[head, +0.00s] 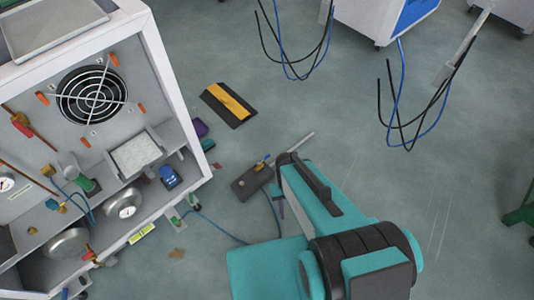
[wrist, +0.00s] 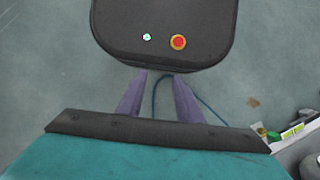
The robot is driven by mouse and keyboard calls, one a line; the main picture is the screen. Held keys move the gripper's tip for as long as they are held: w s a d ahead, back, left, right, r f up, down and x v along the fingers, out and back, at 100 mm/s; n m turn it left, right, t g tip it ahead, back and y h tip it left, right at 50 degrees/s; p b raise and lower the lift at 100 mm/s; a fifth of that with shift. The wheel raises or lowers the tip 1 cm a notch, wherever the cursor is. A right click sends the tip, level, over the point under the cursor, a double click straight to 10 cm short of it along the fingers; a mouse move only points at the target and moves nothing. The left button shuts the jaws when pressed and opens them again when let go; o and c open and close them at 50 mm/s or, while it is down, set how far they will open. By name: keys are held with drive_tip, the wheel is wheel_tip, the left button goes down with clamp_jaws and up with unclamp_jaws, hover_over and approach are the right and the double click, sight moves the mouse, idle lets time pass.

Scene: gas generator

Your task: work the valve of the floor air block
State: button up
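The floor air block (head: 246,186) is a dark flat block on the grey floor, right of the cabinet. A small brass fitting and a blue valve part (head: 265,158) stand on its top. A grey rod reaches from it to the upper right, and my arm partly covers that side. My gripper (wrist: 160,92) shows two purple fingers apart with only floor and a blue hose between them. The block is not in the wrist view.
An open white cabinet (head: 165,85) with a fan and gauges fills the left. A blue hose (head: 220,231) runs over the floor from the cabinet to the block. A black and yellow plate (head: 229,104) lies behind. Cables hang at the upper right.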

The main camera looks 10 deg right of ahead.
drive_tip(key=s+r+p, duration=0.4)
drive_tip(key=r+p, duration=0.3)
drive_tip(key=shift+g+p, duration=0.35)
drive_tip(key=shift+g, duration=0.05)
drive_tip(key=shift+s+a, duration=0.1)
drive_tip(key=shift+a, duration=0.1)
